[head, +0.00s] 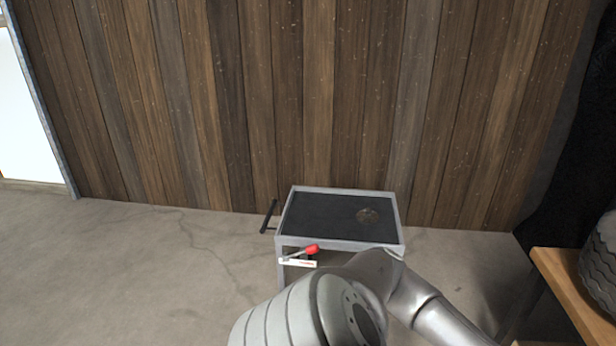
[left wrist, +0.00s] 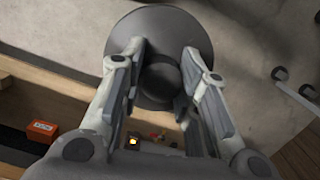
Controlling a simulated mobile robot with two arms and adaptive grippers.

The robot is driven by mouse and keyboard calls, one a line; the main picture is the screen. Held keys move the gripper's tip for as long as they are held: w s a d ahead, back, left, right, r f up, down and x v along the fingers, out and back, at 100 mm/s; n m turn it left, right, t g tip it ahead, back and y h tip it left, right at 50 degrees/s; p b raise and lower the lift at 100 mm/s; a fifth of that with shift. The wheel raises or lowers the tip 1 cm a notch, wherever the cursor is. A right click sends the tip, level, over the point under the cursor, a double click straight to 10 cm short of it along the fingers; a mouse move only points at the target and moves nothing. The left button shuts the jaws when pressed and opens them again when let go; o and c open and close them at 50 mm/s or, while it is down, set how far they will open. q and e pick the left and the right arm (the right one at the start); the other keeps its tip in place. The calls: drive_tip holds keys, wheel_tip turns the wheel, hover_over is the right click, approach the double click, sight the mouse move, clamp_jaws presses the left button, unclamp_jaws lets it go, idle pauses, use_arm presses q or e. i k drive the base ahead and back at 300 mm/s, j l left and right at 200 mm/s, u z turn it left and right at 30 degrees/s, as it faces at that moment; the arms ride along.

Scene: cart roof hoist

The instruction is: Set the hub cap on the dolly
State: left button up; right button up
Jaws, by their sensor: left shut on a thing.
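In the left wrist view my left gripper (left wrist: 163,73) is shut on the raised centre knob of the hub cap (left wrist: 160,24). The hub cap is a dark grey round disc, and its rim spreads out beyond the fingers. In the head view the dolly (head: 398,220) is a low grey-framed cart with a dark flat top, standing on the floor near the plank wall. My arm crosses in front of the dolly's lower front. The hub cap and my right gripper do not show in the head view.
A red-tipped lever (head: 312,249) is on the dolly's front and a black handle (head: 269,216) at its left. A wooden bench (head: 560,275) with a dark ribbed object (head: 600,265) stands at right. An orange box (left wrist: 42,130) shows in the wrist view. Floor left is clear.

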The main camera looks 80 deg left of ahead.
sight(314, 214)
drive_tip(key=j+u, duration=0.25)
drive_tip(key=j, duration=0.15)
drive_tip(key=j+u, duration=0.3)
drive_tip(key=i+j+u, duration=0.1)
drive_tip(key=j+u, duration=0.15)
drive_tip(key=j, duration=0.25)
drive_tip(key=i+j+u, duration=0.1)
drive_tip(key=j+u, duration=0.15)
drive_tip(key=j, duration=0.15)
drive_tip(key=i+j+u, duration=0.15)
drive_tip(key=j+u, duration=0.15)
drive_tip(key=i+j, duration=0.15)
drive_tip(key=j, duration=0.2)
drive_tip(key=i+j, duration=0.2)
drive_tip(key=j, duration=0.2)
drive_tip(key=i+j, duration=0.15)
drive_tip(key=j, duration=0.2)
drive_tip(key=i+j+u, duration=0.1)
drive_tip(key=j, duration=0.25)
drive_tip(key=i+j, duration=0.25)
drive_tip(key=j, duration=0.1)
